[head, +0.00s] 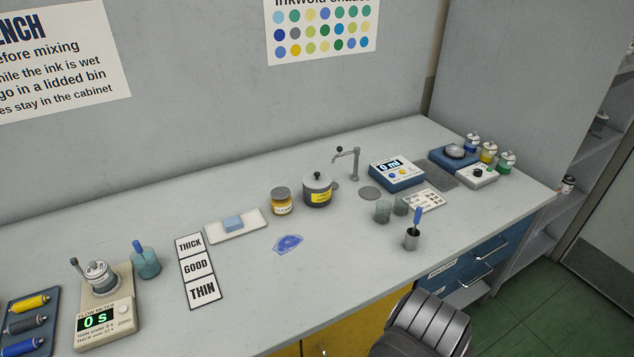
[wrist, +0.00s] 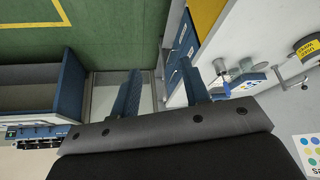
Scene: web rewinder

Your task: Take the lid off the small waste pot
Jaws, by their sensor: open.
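The small waste pot (head: 318,197) stands upright on the bench. It is dark grey with a yellow label and a side handle. Its grey lid (head: 316,179) sits on top, with a black knob (head: 318,174) in the middle. A dark pot with a yellow label, seemingly the same waste pot, shows at the right edge of the wrist view (wrist: 309,48). My gripper (wrist: 159,68) is open, with nothing between its two blue fingers. It is well away from the pot, with floor and bench front beyond the fingers. The fingers do not show in the head view.
Glass beakers (head: 383,212) and a metal cup with a blue-handled tool (head: 412,239) stand front right.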

